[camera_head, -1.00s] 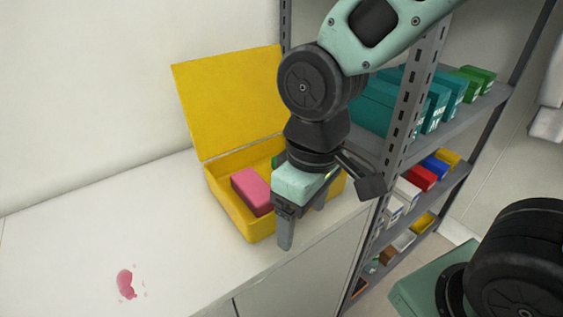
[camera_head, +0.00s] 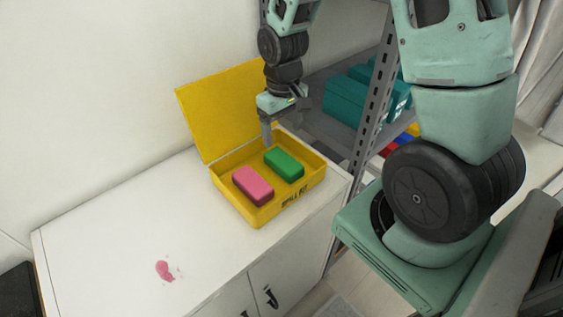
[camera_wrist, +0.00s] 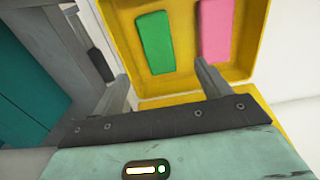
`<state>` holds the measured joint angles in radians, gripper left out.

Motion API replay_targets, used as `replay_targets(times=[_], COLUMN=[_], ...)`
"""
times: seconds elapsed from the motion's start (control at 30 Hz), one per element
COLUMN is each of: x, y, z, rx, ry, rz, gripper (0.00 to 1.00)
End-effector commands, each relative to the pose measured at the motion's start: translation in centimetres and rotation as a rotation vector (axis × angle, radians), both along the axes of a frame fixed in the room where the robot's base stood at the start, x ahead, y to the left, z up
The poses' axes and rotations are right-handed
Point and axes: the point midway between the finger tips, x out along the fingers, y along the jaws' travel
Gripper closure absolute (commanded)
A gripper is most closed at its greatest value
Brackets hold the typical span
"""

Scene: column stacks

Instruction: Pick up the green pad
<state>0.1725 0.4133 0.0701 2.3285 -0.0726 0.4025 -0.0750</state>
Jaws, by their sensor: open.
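The green pad (camera_head: 284,164) lies in the right half of an open yellow box (camera_head: 262,217) on the white cabinet top. A pink pad (camera_head: 252,186) lies beside it, to its left. My gripper (camera_head: 268,141) is above the back edge of the box, behind the green pad and apart from it. In the wrist view, the green pad (camera_wrist: 156,43) and the pink pad (camera_wrist: 215,31) lie in the box beyond the fingers. My gripper (camera_wrist: 160,82) is open there, with nothing between its fingers.
The yellow lid (camera_head: 220,112) stands raised at the back left of the box. A grey metal shelf (camera_head: 362,120) with teal boxes (camera_head: 347,98) stands at the right. A pink stain (camera_head: 165,270) marks the cabinet top (camera_head: 110,235), which is otherwise clear at left.

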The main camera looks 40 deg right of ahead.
Motion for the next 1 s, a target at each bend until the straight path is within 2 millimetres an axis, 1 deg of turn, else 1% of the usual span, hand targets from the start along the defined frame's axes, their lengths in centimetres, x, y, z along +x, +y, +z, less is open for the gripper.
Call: replay_targets(times=[0.03,0.1,0.3,0.4,0.57,0.67,0.9,1.0], x=[-0.1,-0.1,-0.1,0.0,0.0,-0.1,0.0,0.0], y=[0.0,0.1,0.0,0.0,0.0,-0.1,-0.4,-0.4], z=[-1.0,-2.3,-5.2,-6.0,-6.6,-7.4,-10.3,-11.1], rx=[0.001,0.001,0.0,0.0,0.0,0.001,0.0,0.0], ry=[0.006,0.006,0.003,0.001,0.0,0.003,0.003,0.001], rz=[0.001,0.0,0.001,0.001,0.001,0.001,0.0,0.0], gripper=[0.24,0.24,0.24,0.24,0.24,0.24,0.24,0.24])
